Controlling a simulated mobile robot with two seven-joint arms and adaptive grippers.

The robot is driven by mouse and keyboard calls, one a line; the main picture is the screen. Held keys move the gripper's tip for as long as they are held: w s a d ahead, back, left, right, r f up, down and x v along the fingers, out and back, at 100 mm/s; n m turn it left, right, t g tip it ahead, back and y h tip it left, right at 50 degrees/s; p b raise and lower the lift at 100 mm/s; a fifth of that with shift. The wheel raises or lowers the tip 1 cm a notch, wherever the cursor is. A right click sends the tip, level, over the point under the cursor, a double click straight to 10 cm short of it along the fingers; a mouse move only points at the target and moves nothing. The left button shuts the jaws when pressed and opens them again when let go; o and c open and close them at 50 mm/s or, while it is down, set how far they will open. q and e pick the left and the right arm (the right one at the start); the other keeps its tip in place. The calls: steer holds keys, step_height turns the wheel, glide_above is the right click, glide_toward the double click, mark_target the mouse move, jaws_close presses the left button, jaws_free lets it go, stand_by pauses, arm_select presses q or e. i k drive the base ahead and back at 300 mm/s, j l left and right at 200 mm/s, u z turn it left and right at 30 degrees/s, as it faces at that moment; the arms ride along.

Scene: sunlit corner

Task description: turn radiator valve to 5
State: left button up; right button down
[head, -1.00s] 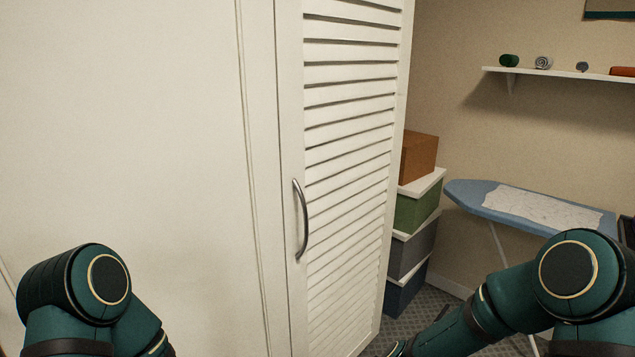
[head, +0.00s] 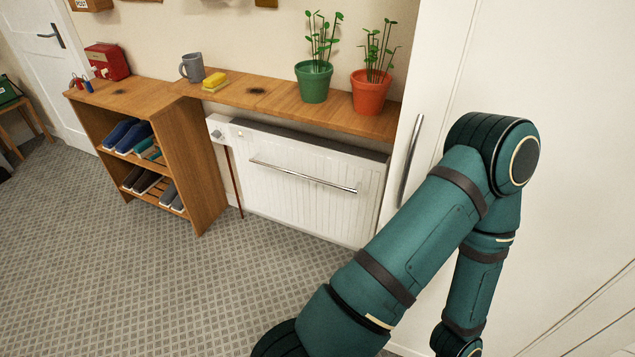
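The white radiator (head: 300,185) is on the wall under a wooden shelf, with a chrome rail (head: 300,177) across its front. A small round grey knob, which looks like the radiator valve (head: 217,133), sits on a white block at the radiator's upper left end. Its number markings are too small to read. One of my green arms fills the lower right, in front of the radiator's lower right corner. Neither of my grippers shows, and nothing touches the valve.
The wooden shelf (head: 285,98) above holds a grey mug (head: 192,67), a yellow sponge (head: 214,80), a green pot (head: 313,82) and a red pot (head: 370,93). A shoe rack (head: 205,165) stands left of the radiator. The carpet (head: 150,270) in front is clear.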

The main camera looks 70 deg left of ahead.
mark_target(216, 134)
steer(key=u, duration=2.4)
steer(key=i+j+u, duration=0.2)
steer(key=u, duration=0.3)
steer(key=i+j+u, duration=0.1)
steer(key=i, duration=0.5)
steer(key=i+j+u, duration=0.1)
steer(key=i+j, duration=0.15)
steer(key=i, duration=0.3)
steer(key=i+z, duration=0.25)
steer(key=z, duration=0.25)
steer(key=i+j+z, duration=0.15)
steer(key=z, duration=0.3)
steer(key=i+j+z, duration=0.25)
steer(key=z, duration=0.25)
steer(key=i, duration=0.05)
